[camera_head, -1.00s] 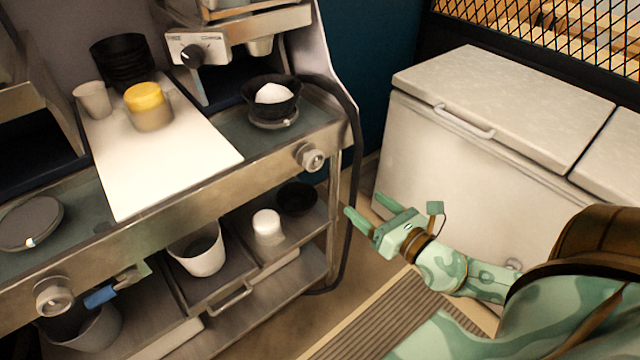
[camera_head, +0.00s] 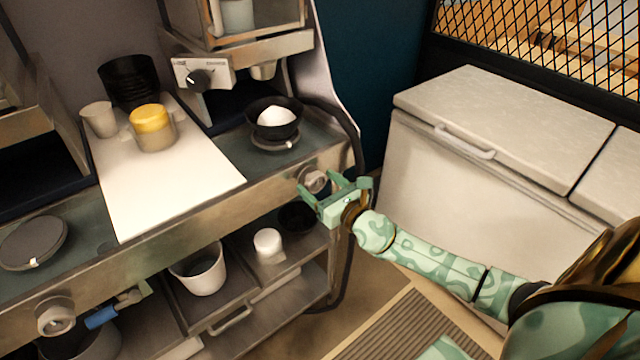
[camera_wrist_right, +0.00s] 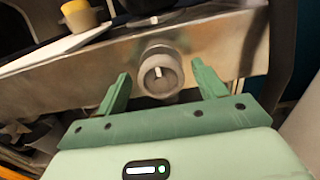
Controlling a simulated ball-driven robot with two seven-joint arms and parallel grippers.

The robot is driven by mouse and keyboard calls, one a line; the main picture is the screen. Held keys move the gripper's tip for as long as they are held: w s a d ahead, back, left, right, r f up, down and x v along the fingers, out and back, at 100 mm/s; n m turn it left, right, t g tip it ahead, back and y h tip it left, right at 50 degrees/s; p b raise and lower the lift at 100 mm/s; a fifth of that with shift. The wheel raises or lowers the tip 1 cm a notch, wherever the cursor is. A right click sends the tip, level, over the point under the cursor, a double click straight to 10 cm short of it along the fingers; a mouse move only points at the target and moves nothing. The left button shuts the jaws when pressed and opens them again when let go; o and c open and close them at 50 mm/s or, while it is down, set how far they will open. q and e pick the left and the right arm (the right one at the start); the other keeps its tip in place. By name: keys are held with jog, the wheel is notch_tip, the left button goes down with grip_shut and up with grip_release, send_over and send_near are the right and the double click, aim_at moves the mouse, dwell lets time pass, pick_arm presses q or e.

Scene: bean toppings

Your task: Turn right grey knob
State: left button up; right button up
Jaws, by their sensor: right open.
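The right grey knob (camera_head: 313,180) sits on the front metal panel of the counter, below the black bowl. In the right wrist view the knob (camera_wrist_right: 158,72) is round with a pale mark on its face, and shows between and beyond my fingertips. My right gripper (camera_head: 322,186) is open, its two green fingers pointing at the knob. The gripper (camera_wrist_right: 162,88) holds nothing, and I cannot tell whether a finger touches the knob. A second grey knob (camera_head: 55,316) is at the lower left of the same panel. My left gripper is not in view.
A black bowl with a white mound (camera_head: 275,116) stands on the round plate above the right knob. A white board (camera_head: 165,190) carries a yellow-lidded jar (camera_head: 153,128). Shelves with a white bucket (camera_head: 203,272) lie below. A white chest freezer (camera_head: 480,190) stands right.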

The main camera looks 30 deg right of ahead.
jog(key=shift+w, duration=0.2)
jog(key=shift+c, duration=0.2)
jog(key=c, duration=0.9)
